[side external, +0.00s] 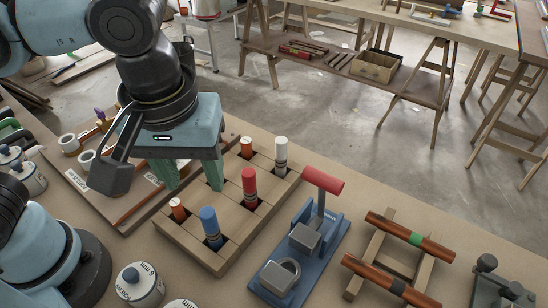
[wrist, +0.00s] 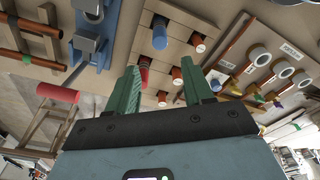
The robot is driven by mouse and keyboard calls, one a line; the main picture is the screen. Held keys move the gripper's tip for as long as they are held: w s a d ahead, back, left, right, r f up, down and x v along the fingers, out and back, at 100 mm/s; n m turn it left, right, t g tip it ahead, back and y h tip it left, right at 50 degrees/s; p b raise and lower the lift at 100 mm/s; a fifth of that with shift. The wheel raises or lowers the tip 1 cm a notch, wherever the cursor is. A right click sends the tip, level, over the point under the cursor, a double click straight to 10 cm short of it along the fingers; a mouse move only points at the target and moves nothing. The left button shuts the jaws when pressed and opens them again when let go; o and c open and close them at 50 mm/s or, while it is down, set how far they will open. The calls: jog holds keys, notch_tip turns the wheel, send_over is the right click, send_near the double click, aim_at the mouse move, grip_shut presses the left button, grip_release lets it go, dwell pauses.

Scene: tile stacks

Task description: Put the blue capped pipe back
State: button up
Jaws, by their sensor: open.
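The blue capped pipe (side external: 208,216) stands upright in a dark opening at the near side of the wooden block (side external: 183,246). Its lower end is hidden in the opening. It also shows near the top of the wrist view (wrist: 160,35). A red capped pipe (side external: 249,182), a white capped pipe (side external: 281,149) and orange-topped pipes (side external: 177,207) stand in other openings. My gripper (side external: 193,187) hangs over the block with its fingers pointing down, apart and empty. In the wrist view the fingers (wrist: 160,68) are spread, with the blue pipe beyond their tips.
A blue vise-like fixture (side external: 325,243) with a red handle and a padlock stands right of the block. Copper pipes lie on a wooden rack (side external: 376,237) further right. A board with tape rolls (side external: 68,143) lies at left. Metal canisters (side external: 139,284) stand at the near edge.

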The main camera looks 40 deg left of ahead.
jog(key=w+a+f+m+t, duration=0.2)
jog(key=w+a+m+t, duration=0.1)
jog(key=a, duration=0.6)
jog(key=w+a+f+m+t, duration=0.2)
jog(key=w+a, duration=0.4)
jog(key=a, duration=0.3)
jog(key=shift+f+m+t+h, duration=0.3)
jog(key=shift+f+m+t, duration=0.15)
jog(key=shift+m, duration=0.35)
jog(key=shift+w, duration=0.1)
